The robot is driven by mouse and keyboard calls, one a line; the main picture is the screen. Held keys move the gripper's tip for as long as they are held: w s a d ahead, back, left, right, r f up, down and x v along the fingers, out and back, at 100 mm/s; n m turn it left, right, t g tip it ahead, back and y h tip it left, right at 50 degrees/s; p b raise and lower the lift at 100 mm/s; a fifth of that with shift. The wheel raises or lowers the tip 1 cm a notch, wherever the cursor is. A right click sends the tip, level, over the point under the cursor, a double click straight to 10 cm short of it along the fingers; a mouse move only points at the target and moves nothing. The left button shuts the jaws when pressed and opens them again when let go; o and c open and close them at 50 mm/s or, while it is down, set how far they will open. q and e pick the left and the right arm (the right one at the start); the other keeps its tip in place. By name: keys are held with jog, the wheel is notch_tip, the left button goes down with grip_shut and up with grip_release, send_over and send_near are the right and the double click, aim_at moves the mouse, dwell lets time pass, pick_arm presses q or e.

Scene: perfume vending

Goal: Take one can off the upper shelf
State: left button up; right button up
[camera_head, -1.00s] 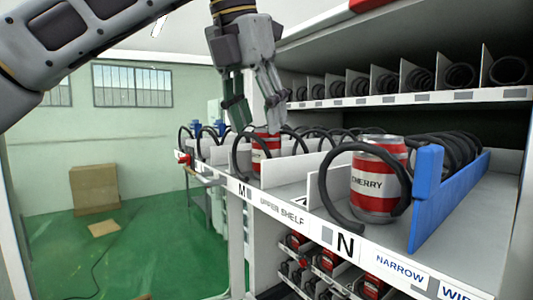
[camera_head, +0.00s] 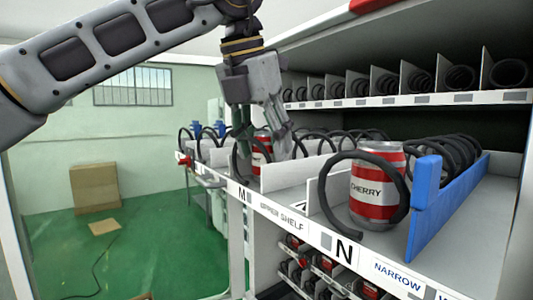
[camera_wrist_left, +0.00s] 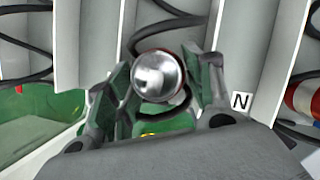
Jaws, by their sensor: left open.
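A red and white can (camera_head: 259,158) stands in the lane marked M on the upper shelf (camera_head: 290,218), partly hidden by my fingers and a black coil. My left gripper (camera_head: 262,146) reaches down over it with its fingers spread. In the left wrist view, the can's round silver top (camera_wrist_left: 159,76) lies between the two open fingers of my left gripper (camera_wrist_left: 158,70). I cannot tell whether the fingers touch it. A second red and white can, labelled CHERRY (camera_head: 376,186), stands in lane N inside a black coil. My right gripper is not in view.
White dividers (camera_head: 285,173) separate the lanes, and a blue divider (camera_head: 425,205) borders lane N. Black coils (camera_head: 452,150) run along the lanes. A higher shelf (camera_head: 430,99) with more coils overhangs at the back. More red cans show below. Open floor lies left.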

pick_arm(q)
jog(key=shift+x, duration=1.1)
jog(key=c, duration=0.8)
